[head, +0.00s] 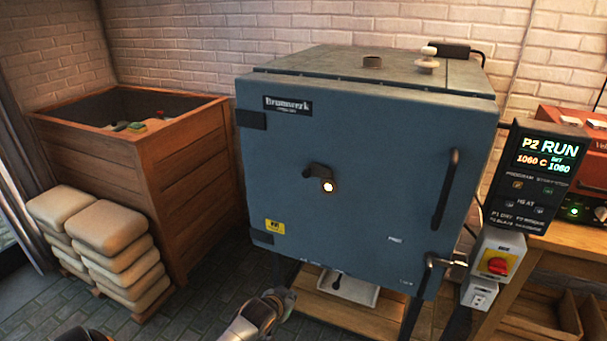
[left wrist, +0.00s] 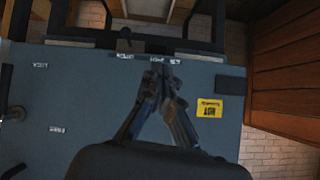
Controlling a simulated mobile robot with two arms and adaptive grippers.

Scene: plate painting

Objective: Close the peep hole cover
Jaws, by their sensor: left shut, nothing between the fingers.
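The kiln (head: 370,240) has a blue-grey door with a peep hole (head: 328,186) near its middle. The hole glows bright and is uncovered. The small dark cover (head: 317,170) sits beside it, just up and left of the glow. My left gripper (head: 284,297) is low in front of the kiln, below the peep hole and apart from it. In the left wrist view the left gripper (left wrist: 160,72) has its fingertips together with nothing between them, in front of the door. The peep hole cannot be made out in that view. My right gripper is not in view.
A door handle (head: 446,190) and a latch lever (head: 445,261) are on the door's right side. A yellow label (head: 275,227) also shows in the left wrist view (left wrist: 205,108). A wooden bin (head: 185,180) and stacked sacks (head: 105,226) stand left. A controller (head: 533,170) hangs right.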

